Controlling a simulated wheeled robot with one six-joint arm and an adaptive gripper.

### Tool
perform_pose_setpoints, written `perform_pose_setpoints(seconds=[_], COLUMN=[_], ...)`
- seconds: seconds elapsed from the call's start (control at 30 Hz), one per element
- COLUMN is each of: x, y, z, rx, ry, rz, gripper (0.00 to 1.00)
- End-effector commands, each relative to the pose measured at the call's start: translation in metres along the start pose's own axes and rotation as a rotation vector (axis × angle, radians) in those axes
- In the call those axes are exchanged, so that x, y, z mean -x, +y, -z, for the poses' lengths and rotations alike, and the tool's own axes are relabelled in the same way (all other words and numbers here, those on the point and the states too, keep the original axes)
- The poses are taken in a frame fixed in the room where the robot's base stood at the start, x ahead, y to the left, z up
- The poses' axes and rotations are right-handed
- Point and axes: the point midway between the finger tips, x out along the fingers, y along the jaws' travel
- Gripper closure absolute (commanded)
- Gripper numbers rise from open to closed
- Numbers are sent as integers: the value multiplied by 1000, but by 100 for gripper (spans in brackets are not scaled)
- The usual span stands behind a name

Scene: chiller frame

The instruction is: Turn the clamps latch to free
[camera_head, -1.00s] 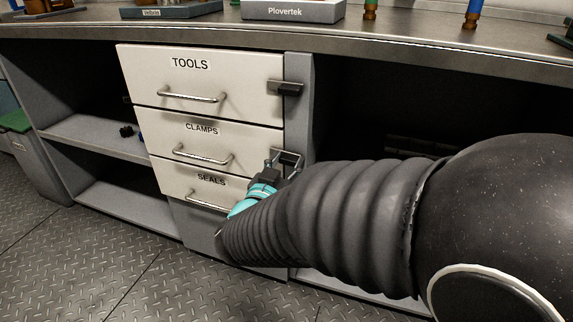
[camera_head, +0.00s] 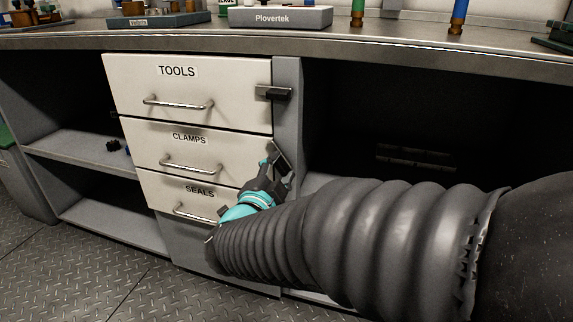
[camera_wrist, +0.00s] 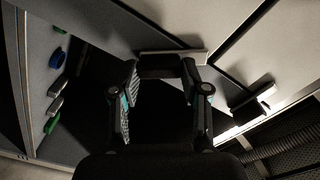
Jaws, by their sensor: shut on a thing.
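The clamps latch (camera_head: 281,157) is on the grey post beside the CLAMPS drawer (camera_head: 180,148). It stands tilted in the head view, unlike the level tools latch (camera_head: 273,92) above it. My gripper (camera_head: 270,168) reaches it from the lower side, with teal parts showing behind the dark fingers. In the wrist view my gripper (camera_wrist: 160,70) has its two fingers on either side of the latch's dark body, under the latch's pale-edged bar (camera_wrist: 172,57). It is shut on this latch. The fingers partly hide the latch in the head view.
The TOOLS drawer (camera_head: 190,90) and SEALS drawer (camera_head: 165,196) are above and below, all closed with bar handles. Open shelves lie to the left and a dark open bay to the right. Another latch (camera_wrist: 254,104) shows at right in the wrist view.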

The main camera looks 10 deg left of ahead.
Motion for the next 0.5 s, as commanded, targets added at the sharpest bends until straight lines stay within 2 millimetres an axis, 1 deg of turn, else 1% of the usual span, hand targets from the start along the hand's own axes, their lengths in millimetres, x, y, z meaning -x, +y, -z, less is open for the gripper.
perform_pose_setpoints(seconds=[0.3, 0.5], x=[0, 0], y=[1, 2], z=[2, 3], rx=[-291, -444], ry=[-1, -1], rz=[0, 0], gripper=[89, 89])
